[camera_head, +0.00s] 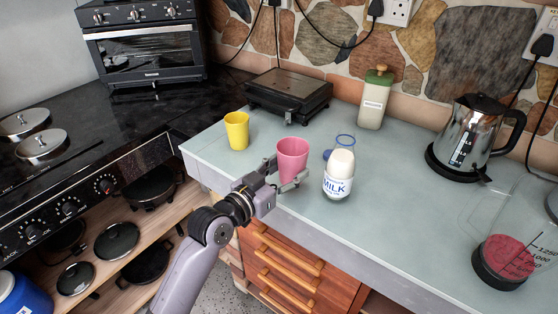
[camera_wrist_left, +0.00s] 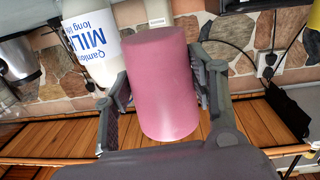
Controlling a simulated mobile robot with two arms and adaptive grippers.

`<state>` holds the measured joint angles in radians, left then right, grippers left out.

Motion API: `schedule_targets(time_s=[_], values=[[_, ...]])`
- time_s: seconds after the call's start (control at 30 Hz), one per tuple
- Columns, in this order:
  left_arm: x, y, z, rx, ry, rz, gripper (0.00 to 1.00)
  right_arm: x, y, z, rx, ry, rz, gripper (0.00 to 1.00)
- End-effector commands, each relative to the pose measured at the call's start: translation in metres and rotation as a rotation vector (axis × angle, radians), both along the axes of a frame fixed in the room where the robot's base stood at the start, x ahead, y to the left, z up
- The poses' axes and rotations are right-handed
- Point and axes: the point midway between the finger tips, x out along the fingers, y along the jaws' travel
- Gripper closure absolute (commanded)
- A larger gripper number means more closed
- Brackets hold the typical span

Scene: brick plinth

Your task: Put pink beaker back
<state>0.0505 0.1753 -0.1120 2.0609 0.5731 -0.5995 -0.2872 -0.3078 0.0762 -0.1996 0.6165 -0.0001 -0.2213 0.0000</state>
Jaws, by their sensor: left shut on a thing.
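The pink beaker (camera_head: 292,158) is upright over the front part of the grey-green counter (camera_head: 400,200), between the yellow beaker and the milk bottle. My left gripper (camera_head: 285,180) is shut on it, with a finger on each side. In the left wrist view the pink beaker (camera_wrist_left: 162,85) fills the middle, between the fingers of my left gripper (camera_wrist_left: 160,95). I cannot tell whether its base touches the counter. My right gripper is not in view.
A yellow beaker (camera_head: 236,130) stands to the left. A black grill (camera_head: 288,93), a green-topped bottle (camera_head: 374,100) and a kettle (camera_head: 470,135) stand farther back. The counter's middle right is clear.

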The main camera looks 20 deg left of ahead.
Motion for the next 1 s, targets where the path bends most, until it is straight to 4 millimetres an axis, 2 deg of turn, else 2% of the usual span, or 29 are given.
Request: schedule_targets(time_s=[0.03,0.2,0.4,0.53,0.67,1.0], values=[[0.018,0.006,0.020,0.006,-0.010,-0.010,0.79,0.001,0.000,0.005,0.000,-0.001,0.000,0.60],[0.066,0.027,0.071,0.003,-0.008,-0.027,0.79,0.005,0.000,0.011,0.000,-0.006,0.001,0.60],[0.099,0.052,0.122,-0.003,-0.002,-0.021,0.79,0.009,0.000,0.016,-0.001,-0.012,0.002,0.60],[0.108,0.061,0.138,-0.005,-0.001,-0.016,0.79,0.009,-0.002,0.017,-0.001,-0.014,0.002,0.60],[0.110,0.063,0.129,-0.008,0.006,-0.016,0.79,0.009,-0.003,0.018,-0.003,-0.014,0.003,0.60],[0.110,0.064,0.038,-0.007,0.008,-0.014,0.79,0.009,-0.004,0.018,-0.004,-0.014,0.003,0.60]])
